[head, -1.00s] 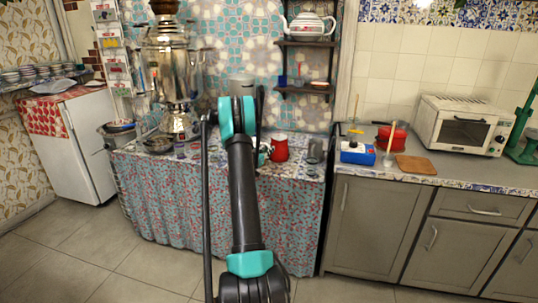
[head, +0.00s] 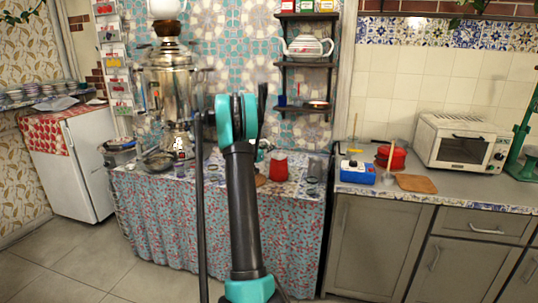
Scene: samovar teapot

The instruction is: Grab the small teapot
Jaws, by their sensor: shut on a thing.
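A white rounded vessel, probably a small teapot (head: 166,8), sits on top of the tall silver samovar (head: 167,90); its top is cut off by the picture edge. A larger-looking white teapot (head: 307,47) with dark trim stands on the dark wall shelf at upper centre. My arm rises through the middle of the head view and hides part of the patterned table behind it. My gripper cannot be made out; it is hidden behind the arm or out of the picture, so what it holds does not show.
The samovar stands on the cloth-covered table (head: 215,215) with a red jug (head: 279,166) and a dark pan (head: 159,161). To the right, the counter holds a blue box (head: 357,173), red pots (head: 391,158) and a toaster oven (head: 467,144). Floor is clear at lower left.

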